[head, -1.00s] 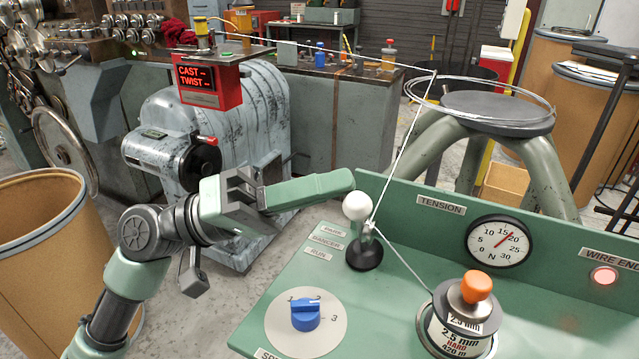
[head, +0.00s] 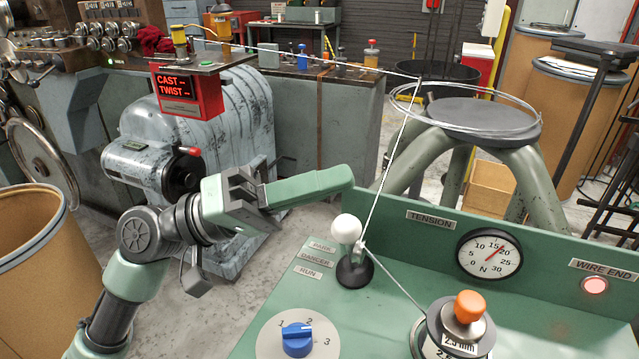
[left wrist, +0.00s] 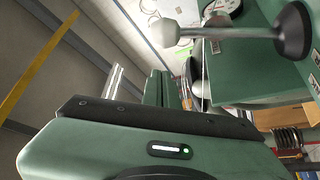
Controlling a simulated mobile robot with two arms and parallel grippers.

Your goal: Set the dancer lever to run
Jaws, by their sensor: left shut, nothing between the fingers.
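The dancer lever has a white ball knob (head: 346,228) on a short stem in a black base (head: 354,270) on the green panel. The labels PARK, DANCER and RUN (head: 308,272) sit just left of the base. A wire passes by the lever's stem. My left gripper (head: 350,178) is shut and empty, its fingertips above and behind the knob in the head view, apart from it. In the left wrist view the white knob (left wrist: 163,33) shows beyond the gripper body, its stem running right to the dark base. My right gripper is not in view.
A blue selector knob (head: 297,340) and an orange-topped wire spool (head: 469,307) stand on the panel. A tension gauge (head: 489,254) and a glowing wire end lamp (head: 595,286) are on its back wall. The wire runs up to a coil on a round stand (head: 470,112).

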